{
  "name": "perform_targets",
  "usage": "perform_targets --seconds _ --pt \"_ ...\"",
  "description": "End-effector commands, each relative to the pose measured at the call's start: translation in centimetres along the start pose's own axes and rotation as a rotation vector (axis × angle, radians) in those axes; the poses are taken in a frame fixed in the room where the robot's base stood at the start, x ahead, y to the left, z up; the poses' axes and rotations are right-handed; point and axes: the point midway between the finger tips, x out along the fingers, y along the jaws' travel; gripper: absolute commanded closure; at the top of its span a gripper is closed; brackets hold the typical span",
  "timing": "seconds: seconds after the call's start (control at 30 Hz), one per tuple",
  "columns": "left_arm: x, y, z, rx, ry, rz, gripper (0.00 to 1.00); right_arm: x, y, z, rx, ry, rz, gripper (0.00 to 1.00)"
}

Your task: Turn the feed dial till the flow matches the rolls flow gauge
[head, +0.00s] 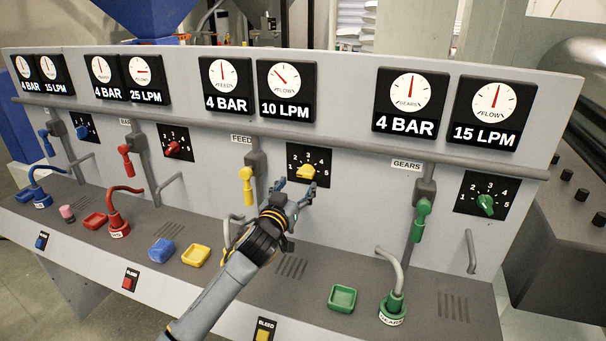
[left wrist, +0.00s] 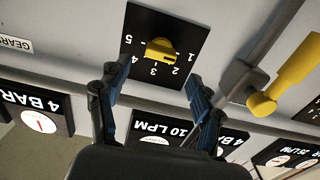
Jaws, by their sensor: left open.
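The yellow feed dial (head: 306,172) sits on a black plate numbered 1 to 5; its knob lies roughly sideways, its exact setting unclear. It also shows in the left wrist view (left wrist: 160,52). The feed flow gauge (head: 286,90) reads 10 LPM, its needle tilted up-left. No label reading rolls is legible; the far-left flow gauge (head: 55,74) reads 15 LPM, the red station's flow gauge (head: 146,80) 25 LPM. My left gripper (head: 294,187) is open and empty, its fingertips just in front of the dial plate, apart from the knob. My right gripper is out of view.
A yellow lever valve (head: 248,184) hangs left of the feed dial. A grey rail (head: 330,146) runs above the dials. The gears station has a green dial (head: 485,204) and 15 LPM flow gauge (head: 491,112).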

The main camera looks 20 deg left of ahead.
Motion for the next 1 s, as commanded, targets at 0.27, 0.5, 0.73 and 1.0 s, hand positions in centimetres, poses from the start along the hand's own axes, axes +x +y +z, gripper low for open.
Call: perform_targets --seconds 0.27,0.5,0.73,1.0 --pt "4.0 0.0 -0.1 -0.001 -0.001 -0.002 0.34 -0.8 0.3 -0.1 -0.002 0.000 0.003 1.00" --pt "5.4 0.0 0.0 0.000 0.000 0.000 0.34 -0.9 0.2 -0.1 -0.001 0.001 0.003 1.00" --pt "5.5 0.0 0.0 0.000 0.000 0.000 0.34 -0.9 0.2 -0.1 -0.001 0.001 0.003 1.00" --pt "5.5 0.0 0.0 0.000 -0.001 0.000 0.75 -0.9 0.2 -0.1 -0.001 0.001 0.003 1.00"
